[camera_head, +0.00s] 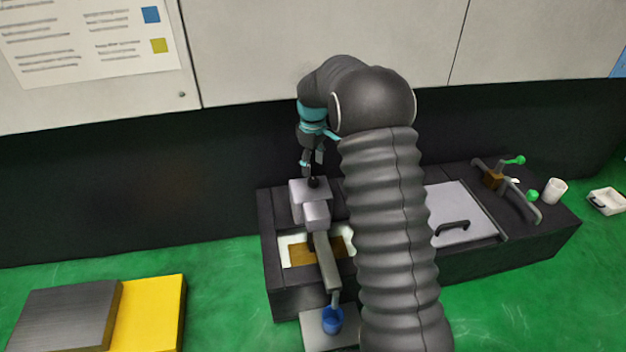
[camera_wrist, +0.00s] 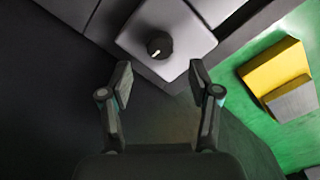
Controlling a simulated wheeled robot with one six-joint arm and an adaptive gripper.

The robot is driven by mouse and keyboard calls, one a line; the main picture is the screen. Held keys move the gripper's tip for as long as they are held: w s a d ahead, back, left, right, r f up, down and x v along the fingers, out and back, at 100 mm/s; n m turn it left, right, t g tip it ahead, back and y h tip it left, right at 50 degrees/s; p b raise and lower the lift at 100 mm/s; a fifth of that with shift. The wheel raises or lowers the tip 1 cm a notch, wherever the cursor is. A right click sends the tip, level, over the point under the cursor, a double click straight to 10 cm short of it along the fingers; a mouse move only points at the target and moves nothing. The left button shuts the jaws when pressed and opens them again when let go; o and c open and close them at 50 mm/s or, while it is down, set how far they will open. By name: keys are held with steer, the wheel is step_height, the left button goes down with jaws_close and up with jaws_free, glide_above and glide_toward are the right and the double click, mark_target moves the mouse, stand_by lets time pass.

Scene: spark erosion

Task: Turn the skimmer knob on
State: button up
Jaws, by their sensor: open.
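The skimmer knob (camera_wrist: 159,46) is a small round black knob with a pale pointer mark, on top of a light grey box (camera_wrist: 190,35). In the wrist view the knob lies beyond my fingertips, roughly centred between them. My gripper (camera_wrist: 160,80) is open and empty, and its fingers do not touch the knob. In the head view the knob (camera_head: 314,183) sits on the grey box (camera_head: 297,205), and my gripper (camera_head: 313,160) is just above it, pointing down. My arm hides part of the black bench to the right.
An arm from the box reaches over a white tray (camera_head: 284,242) to a blue cup (camera_head: 333,320). A lidded section (camera_head: 460,205), a clamp with green handles (camera_head: 514,190) and a white cup (camera_head: 554,190) are at right. Yellow (camera_head: 155,310) and grey blocks lie at left.

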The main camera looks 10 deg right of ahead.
mark_target(313, 180)
step_height(313, 180, down, 6)
steer(key=shift+r+b, duration=0.1)
steer(key=shift+b, duration=0.2)
steer(key=c, duration=1.2)
